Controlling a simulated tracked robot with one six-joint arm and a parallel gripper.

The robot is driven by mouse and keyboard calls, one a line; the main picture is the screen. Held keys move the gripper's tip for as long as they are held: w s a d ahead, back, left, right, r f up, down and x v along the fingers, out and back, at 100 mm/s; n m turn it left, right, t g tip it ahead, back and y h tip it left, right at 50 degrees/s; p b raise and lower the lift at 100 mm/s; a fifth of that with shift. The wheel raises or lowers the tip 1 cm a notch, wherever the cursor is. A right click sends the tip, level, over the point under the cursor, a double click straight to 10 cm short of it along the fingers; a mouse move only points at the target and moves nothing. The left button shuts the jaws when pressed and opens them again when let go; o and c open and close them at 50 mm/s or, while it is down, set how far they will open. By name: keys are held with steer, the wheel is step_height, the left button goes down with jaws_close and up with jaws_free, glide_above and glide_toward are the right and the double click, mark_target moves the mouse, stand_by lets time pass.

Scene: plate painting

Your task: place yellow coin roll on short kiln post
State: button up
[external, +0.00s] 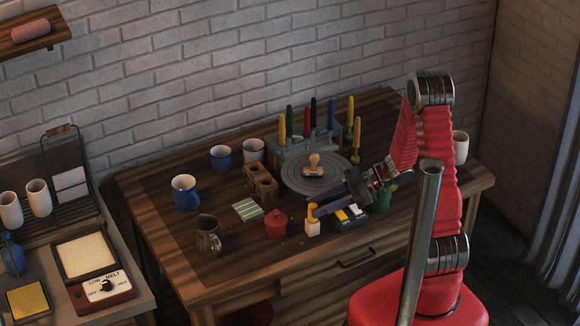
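A yellow coin roll (311,217) stands upright at the front middle of the table. It appears to sit on top of a short cream block, which looks like the short kiln post (312,229). My gripper (315,206) reaches in from the right, with its dark purple fingers at the roll's upper part. The fingers hide part of the roll. The picture is too small to tell whether they grip it or stand slightly apart from it.
A red lidded pot (276,226) stands close on the left, and a dark tray (349,226) with yellow and white pieces on the right. A round grey turntable (293,183) with a wooden stamp (314,166) is behind.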

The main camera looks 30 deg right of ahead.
steer(key=v, duration=1.1)
steer(key=shift+d, duration=0.4)
steer(key=shift+r, duration=0.15)
steer(key=w+d+r+m+t+h, duration=0.35)
steer(key=w+r+t+h, duration=0.3)
steer(key=w, duration=0.45)
steer(key=d+r+m+t+h, duration=0.1)
steer(key=d+r+m+h, duration=0.4)
steer(key=d+r+h, duration=0.4)
steer(key=s+a+m+g+y, duration=0.1)
steer(key=s+a+m+g, duration=0.1)
steer(key=s+a, duration=0.2)
steer(key=s+a+m+g, duration=0.2)
steer(key=s+a, duration=0.3)
steer(key=s, duration=0.6)
steer(key=s+a+m+g+y, duration=0.1)
steer(key=s+a, duration=0.3)
steer(key=s, duration=0.4)
steer(key=shift+s+a+f+m+g+y, duration=0.15)
steer(key=shift+a+f+m+g+y, duration=0.2)
steer(key=shift+m+g, duration=0.15)
steer(key=shift+d, duration=0.1)
